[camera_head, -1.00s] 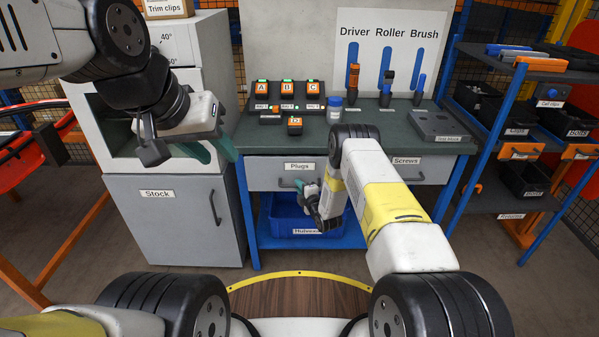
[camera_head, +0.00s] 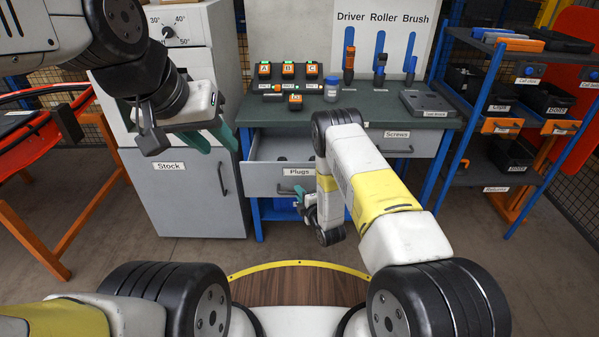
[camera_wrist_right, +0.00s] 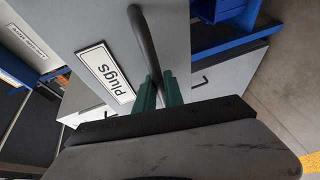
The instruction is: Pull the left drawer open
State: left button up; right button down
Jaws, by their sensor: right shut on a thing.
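The left drawer (camera_head: 268,180), labelled Plugs, stands partly pulled out of the workbench, and its inside shows from above with dark items at the back. My right gripper (camera_head: 302,196) is at its front, low and partly hidden by my right arm. In the right wrist view, the green fingers of this gripper (camera_wrist_right: 158,92) are shut on the drawer's bar handle (camera_wrist_right: 145,40), beside the Plugs label (camera_wrist_right: 106,73). My left gripper (camera_head: 207,138) hangs empty in front of the Stock cabinet, its teal fingers apart.
The right drawer, labelled Screws (camera_head: 400,143), is shut. The worktop (camera_head: 360,108) holds several orange-and-black units, a blue-capped jar (camera_head: 331,90) and a grey block. The Stock cabinet (camera_head: 180,195) stands at left, a blue shelf rack (camera_head: 490,110) at right. A blue bin sits below the drawer.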

jog(key=shift+s, duration=0.75)
jog(key=c, duration=1.5)
grip_release()
jog(key=shift+o, duration=0.2)
jog(key=v, duration=0.7)
jog(key=shift+s+d, duration=0.2)
jog(key=shift+s, duration=0.1)
